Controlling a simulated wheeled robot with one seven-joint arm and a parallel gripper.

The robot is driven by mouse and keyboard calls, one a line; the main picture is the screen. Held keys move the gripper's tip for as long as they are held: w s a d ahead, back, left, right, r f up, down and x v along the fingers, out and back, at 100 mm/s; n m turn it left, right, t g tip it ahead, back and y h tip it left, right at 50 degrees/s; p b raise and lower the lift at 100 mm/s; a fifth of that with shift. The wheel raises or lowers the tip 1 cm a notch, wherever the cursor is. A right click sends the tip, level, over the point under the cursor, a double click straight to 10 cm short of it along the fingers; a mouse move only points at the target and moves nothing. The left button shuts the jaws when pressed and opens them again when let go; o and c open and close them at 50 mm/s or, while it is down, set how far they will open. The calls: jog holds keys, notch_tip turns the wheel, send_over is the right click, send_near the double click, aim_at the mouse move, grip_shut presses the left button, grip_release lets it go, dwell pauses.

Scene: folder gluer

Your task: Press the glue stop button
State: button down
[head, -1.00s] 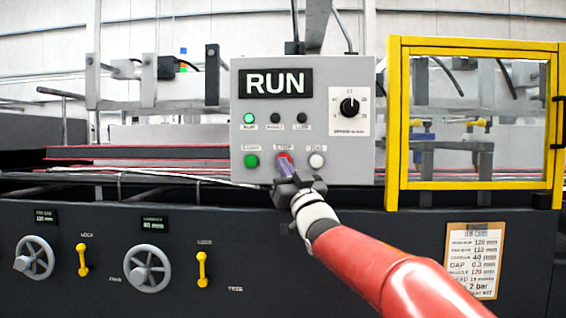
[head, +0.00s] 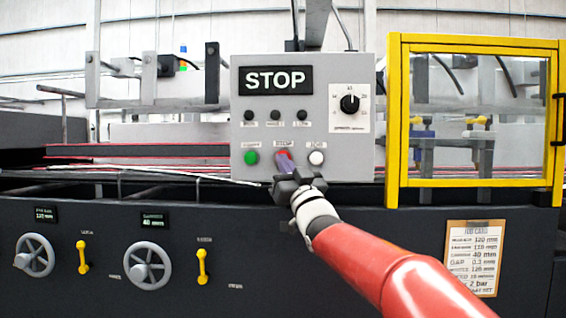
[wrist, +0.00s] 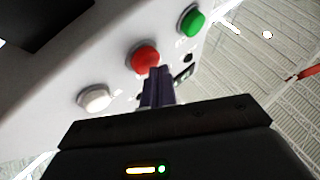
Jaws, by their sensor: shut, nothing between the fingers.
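The grey control panel (head: 350,155) carries a display (head: 275,80) that reads STOP. Its lower row has a green button (head: 251,157), a red button (head: 281,153) and a white button (head: 316,157). The three small lamps (head: 275,115) above them are dark. My gripper (head: 285,162) is shut, with its fingertips in front of the red button and partly hiding it. In the wrist view the fingertips (wrist: 157,72) lie at the lower edge of the red button (wrist: 143,57); I cannot tell whether they touch it.
A rotary knob (head: 349,103) sits at the panel's right. A yellow-framed guard door (head: 398,120) stands right of the panel. Below are two handwheels (head: 148,265), yellow levers (head: 202,267) and a paper job card (head: 473,258) on the dark machine body.

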jog(key=shift+s+b, duration=0.3)
jog(key=shift+s, duration=0.2)
jog(key=shift+s+a+b, duration=0.1)
jog(key=shift+s+b, duration=1.7)
jog(key=shift+s, duration=0.75)
jog(key=shift+h, duration=0.3)
